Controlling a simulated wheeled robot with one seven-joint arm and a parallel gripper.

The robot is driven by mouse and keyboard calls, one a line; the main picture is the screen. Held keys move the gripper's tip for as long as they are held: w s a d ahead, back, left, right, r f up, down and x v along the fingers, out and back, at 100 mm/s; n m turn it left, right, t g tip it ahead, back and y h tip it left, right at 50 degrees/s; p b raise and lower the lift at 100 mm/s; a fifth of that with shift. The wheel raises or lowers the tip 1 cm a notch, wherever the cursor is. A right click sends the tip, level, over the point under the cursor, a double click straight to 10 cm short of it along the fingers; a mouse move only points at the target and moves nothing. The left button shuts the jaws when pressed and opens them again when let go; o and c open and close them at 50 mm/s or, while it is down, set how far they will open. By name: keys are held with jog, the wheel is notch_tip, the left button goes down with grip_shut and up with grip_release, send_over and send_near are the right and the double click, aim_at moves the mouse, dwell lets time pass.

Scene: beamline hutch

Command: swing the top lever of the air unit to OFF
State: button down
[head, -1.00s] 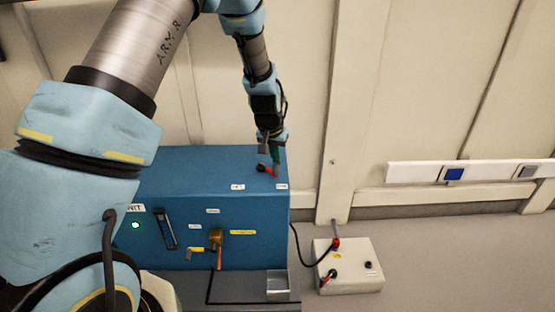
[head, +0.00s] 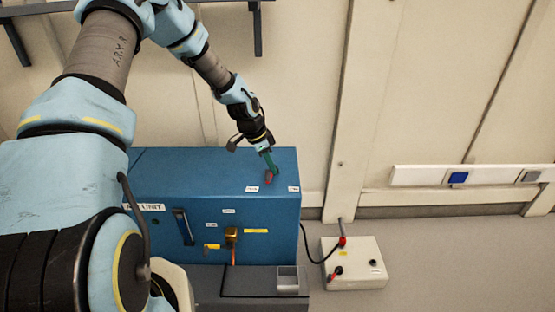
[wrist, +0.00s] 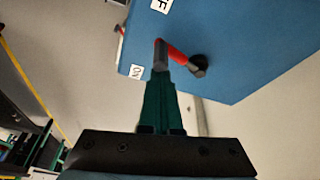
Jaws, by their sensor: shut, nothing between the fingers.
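The air unit (head: 225,168) is a blue box against the wall. On its top is a short red lever (head: 268,178) with a dark pivot. In the wrist view the lever (wrist: 176,54) points between the ON label (wrist: 137,71) and the partly cut-off OFF label (wrist: 161,5). In the head view the OFF label (head: 252,189) is left of the ON label (head: 294,189). My gripper (head: 273,166) is shut and empty, its green fingers pointing down at the lever. Its fingertips (wrist: 160,65) overlap the lever's free end and seem to touch it on the ON side.
The unit's front carries a brass-coloured valve (head: 231,234), a gauge strip (head: 184,227) and labels. A small grey tray (head: 288,279) stands before it. A pale switch box (head: 354,266) with a cable sits on the right. The space above the unit's top is otherwise clear.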

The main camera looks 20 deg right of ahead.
jog(key=m+p, duration=0.1)
jog(key=w+a+m+g, duration=0.1)
jog(key=shift+a+r+m+p, duration=0.15)
jog(key=shift+a+m+p, duration=0.05)
jog(key=shift+m+p, duration=0.2)
jog(key=shift+f, duration=0.2)
jog(key=shift+w+d, duration=0.45)
jog(key=shift+d, duration=0.2)
